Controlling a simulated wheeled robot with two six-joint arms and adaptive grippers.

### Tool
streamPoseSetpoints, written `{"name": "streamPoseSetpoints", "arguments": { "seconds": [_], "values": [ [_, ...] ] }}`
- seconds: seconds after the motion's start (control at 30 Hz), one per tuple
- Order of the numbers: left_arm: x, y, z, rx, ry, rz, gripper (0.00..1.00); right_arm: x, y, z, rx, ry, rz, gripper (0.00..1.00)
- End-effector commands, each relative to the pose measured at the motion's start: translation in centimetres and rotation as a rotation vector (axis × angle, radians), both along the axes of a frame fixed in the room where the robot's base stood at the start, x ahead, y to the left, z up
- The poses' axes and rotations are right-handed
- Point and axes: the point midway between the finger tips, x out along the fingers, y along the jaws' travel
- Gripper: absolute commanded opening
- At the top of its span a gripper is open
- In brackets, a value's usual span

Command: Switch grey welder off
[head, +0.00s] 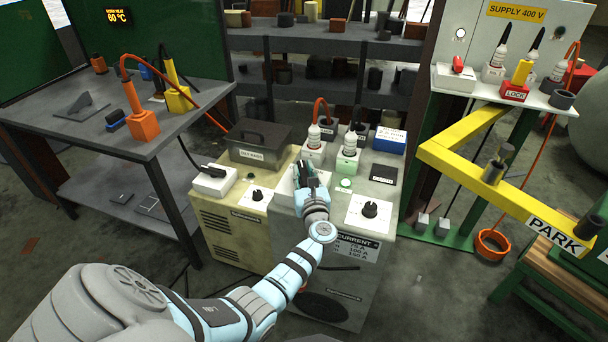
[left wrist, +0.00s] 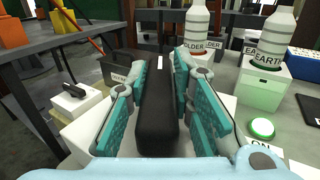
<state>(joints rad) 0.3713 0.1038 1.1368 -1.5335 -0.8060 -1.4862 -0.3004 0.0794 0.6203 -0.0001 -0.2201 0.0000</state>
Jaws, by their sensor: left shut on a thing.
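The grey welder (head: 372,257) stands in the middle of the head view, with a dial (head: 370,209) and a green button-like lamp (head: 344,183) on top. My left gripper (head: 308,171) is over its top, behind the dial. In the left wrist view the teal fingers of my left gripper (left wrist: 160,110) stand on both sides of a black switch lever (left wrist: 156,120) and are shut on it. The lever rises from a white base, mostly hidden by the fingers. The green lamp (left wrist: 262,128) is right of the fingers, near an ON label. My right gripper is not in view.
A beige welder (head: 228,228) adjoins on the left, with its own white switch box (head: 213,180). Bottle-shaped connectors (head: 347,144) stand behind my gripper. A yellow PARK arm (head: 460,165) is at right, a grey table (head: 75,135) at left.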

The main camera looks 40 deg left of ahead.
Motion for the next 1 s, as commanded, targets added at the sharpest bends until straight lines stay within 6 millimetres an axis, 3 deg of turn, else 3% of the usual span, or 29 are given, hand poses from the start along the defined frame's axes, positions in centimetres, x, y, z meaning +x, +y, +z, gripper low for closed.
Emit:
{"name": "streamPoseSetpoints", "arguments": {
  "seconds": [0.43,0.47,0.6,0.87,1.0],
  "values": [
    [-0.1,0.0,-0.2,-0.002,0.003,0.018,0.0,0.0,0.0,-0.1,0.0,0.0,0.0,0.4],
    [-0.1,0.0,-0.2,-0.002,0.003,0.018,0.23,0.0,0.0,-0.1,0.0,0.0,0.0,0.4],
    [-0.1,0.0,-0.2,-0.002,0.003,0.017,0.42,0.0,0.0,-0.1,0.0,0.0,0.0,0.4],
    [-0.1,0.0,-0.1,-0.002,0.001,0.017,0.42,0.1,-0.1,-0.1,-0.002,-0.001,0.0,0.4],
    [-0.8,-1.1,-0.2,-0.003,0.001,0.014,0.42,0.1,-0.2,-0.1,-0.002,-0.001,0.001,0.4]
  ]
}}
